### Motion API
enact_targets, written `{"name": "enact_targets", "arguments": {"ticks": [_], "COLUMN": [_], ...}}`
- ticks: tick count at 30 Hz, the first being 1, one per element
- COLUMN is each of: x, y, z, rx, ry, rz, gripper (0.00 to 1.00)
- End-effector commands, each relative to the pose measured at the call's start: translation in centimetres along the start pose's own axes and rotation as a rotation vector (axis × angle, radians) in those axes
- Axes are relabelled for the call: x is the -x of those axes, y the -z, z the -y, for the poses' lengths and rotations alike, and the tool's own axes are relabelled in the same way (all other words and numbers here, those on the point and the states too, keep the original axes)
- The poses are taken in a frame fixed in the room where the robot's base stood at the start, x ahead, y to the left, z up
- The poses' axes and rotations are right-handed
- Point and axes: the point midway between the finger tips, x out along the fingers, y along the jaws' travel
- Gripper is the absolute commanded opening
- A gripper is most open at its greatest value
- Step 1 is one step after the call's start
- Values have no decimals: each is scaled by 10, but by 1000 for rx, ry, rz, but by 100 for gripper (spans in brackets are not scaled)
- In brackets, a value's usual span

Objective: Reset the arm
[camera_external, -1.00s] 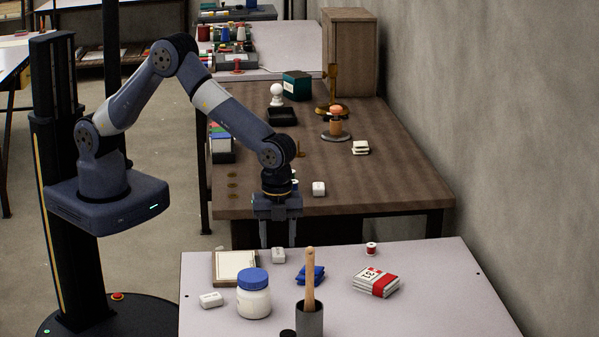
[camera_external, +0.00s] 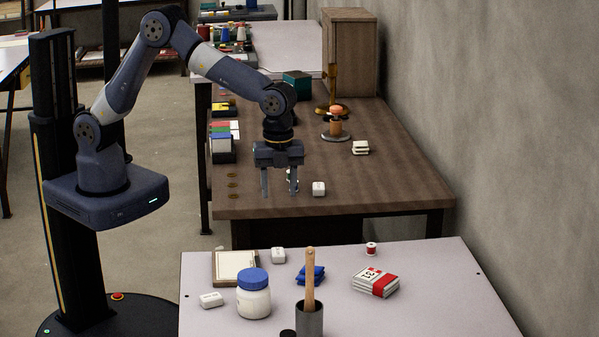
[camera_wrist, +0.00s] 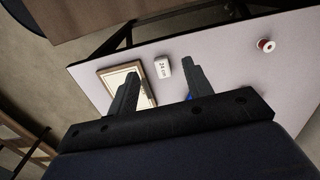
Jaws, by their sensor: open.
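My gripper (camera_external: 280,182) hangs from my bent arm, fingers pointing down, open with nothing between its fingers. In the external view it appears in front of the brown wooden table, above the level of the pale front table. In the wrist view my gripper (camera_wrist: 158,88) shows two separated dark fingers over the pale table. A folded blue cloth (camera_external: 311,274) lies on the pale table; in the wrist view only a bit of blue shows beside the right finger.
The pale table (camera_external: 440,290) holds a framed card (camera_external: 235,265), white blocks (camera_external: 278,255), a blue-lidded jar (camera_external: 254,294), a grey cup with a wooden stick (camera_external: 310,318), a red-banded stack (camera_external: 376,283) and a red spool (camera_external: 371,248). A grey wall stands right.

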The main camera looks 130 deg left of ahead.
Motion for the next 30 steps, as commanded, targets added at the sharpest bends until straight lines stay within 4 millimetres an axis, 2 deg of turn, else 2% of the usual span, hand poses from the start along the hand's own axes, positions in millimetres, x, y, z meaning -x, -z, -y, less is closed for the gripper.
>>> {"name": "enact_targets", "arguments": {"ticks": [1,9,21,24,30], "x": [8,28,56,27,-13], "y": [-11,-61,-134,-131,-130], "z": [2,4,-5,-6,-5], "rx": [9,40,87,82,82], "ry": [1,1,1,-6,-4], "rz": [-1,-1,0,2,1], "gripper": [48,48,48,48,48]}}
